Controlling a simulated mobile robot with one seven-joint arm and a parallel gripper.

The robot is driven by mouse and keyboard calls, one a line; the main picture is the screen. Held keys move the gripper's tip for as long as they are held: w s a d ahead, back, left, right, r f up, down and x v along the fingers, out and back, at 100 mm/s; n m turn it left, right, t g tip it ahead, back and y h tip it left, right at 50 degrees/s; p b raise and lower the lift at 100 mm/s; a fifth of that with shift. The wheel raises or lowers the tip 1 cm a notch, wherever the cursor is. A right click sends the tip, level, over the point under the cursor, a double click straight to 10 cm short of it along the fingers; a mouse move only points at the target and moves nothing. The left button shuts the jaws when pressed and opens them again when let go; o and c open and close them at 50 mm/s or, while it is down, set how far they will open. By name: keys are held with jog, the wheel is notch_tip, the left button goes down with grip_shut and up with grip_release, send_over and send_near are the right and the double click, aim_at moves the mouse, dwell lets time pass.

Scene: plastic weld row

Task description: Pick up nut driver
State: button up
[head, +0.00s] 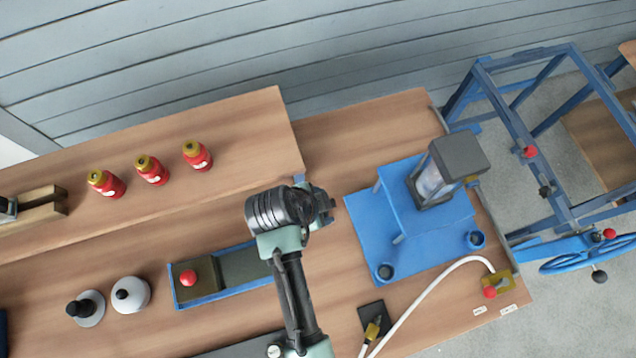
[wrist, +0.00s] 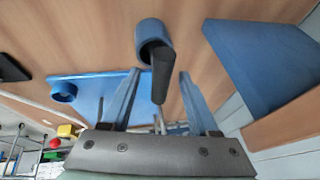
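In the wrist view, a dark cylindrical handle (wrist: 161,72), which looks like the nut driver, stands at a blue ring-shaped holder (wrist: 150,33). Its lower part is hidden by the holder. My gripper (wrist: 159,74) is open, with one blue-grey finger on each side of the handle. Gaps show between the handle and both fingers, so it is not clasped. In the head view, my gripper (head: 324,204) is over the bench between the long blue tray and the blue fixture. My wrist hides the handle there.
A blue fixture plate (head: 363,225) with cups and a grey-topped lamp-like unit (head: 458,157) is to the right. A blue tray (head: 212,300) with a red button (head: 188,278) is left. Red bottles (head: 151,170) stand on the raised shelf (head: 245,125). A white cable (head: 430,292) curves in front.

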grip_shut()
jog(key=shift+r, duration=0.1)
